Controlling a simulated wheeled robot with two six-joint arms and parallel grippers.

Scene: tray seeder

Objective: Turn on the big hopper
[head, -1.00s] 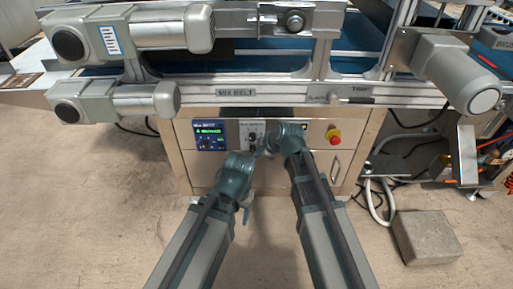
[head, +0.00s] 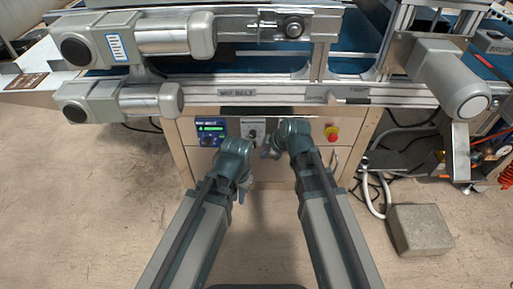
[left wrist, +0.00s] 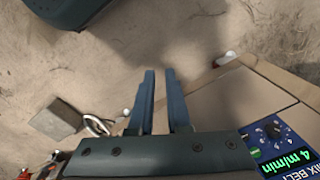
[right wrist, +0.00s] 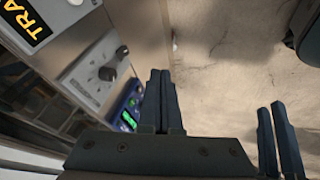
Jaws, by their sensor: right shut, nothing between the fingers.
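The grey control panel (head: 253,126) sits on the cabinet front in the head view, partly hidden by my grippers. The right wrist view shows two rotary knobs on it, a nearer one (right wrist: 107,73) and a farther one (right wrist: 122,51). Their lettering is too small to read. My right gripper (head: 265,154) is shut and empty, just below and in front of this panel, apart from the knobs. My left gripper (head: 241,196) hangs lower, with a narrow empty gap between its fingers (left wrist: 160,74). No part is clearly marked as the big hopper.
A blue mix belt panel (head: 211,131) with a green display is left of the grey panel; it also shows in the left wrist view (left wrist: 285,150). A red emergency button (head: 332,133) is on the right. Conveyor motors (head: 150,100) overhang above. A concrete block (head: 420,229) lies on the floor.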

